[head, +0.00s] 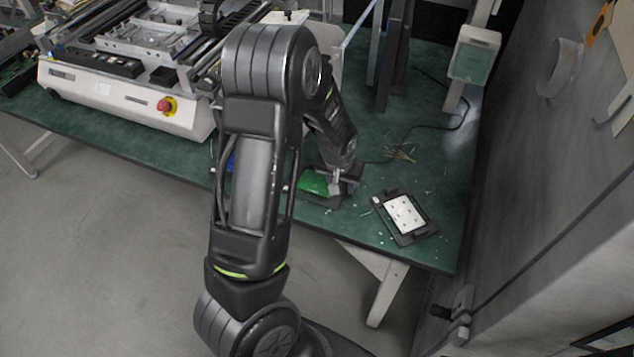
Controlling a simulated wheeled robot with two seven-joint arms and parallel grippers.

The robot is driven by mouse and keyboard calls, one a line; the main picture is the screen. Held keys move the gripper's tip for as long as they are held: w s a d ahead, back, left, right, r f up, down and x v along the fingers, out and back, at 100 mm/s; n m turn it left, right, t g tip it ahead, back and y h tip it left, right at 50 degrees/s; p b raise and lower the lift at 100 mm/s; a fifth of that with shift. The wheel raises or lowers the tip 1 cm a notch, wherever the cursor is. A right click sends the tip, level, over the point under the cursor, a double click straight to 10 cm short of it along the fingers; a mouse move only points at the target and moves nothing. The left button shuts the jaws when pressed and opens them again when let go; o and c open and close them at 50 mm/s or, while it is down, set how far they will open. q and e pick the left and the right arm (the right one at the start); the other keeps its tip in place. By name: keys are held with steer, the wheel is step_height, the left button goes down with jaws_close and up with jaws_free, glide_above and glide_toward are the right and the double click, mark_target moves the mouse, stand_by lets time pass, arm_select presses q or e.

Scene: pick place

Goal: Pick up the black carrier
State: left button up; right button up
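A black carrier (413,238) with a white dotted plate on it lies flat near the right front corner of the green table. A second dark, flat piece (326,203) with a bright green board (313,182) on it lies to its left, partly hidden by my arm. My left gripper (343,187) points down at the right end of the green board, left of the white-plated carrier and apart from it. Its fingers are small and partly hidden, so I cannot tell whether they are open or touch anything. My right gripper is not in view.
A white machine (130,95) with a red stop button (167,105) stands on the left of the green table (430,150). Thin loose strands (402,153) and a dark cable lie behind the carrier. Dark upright posts stand at the back; a grey wall closes the right side.

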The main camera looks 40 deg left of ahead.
arm_select(q)
steer(key=shift+c, duration=0.6)
jaws_close()
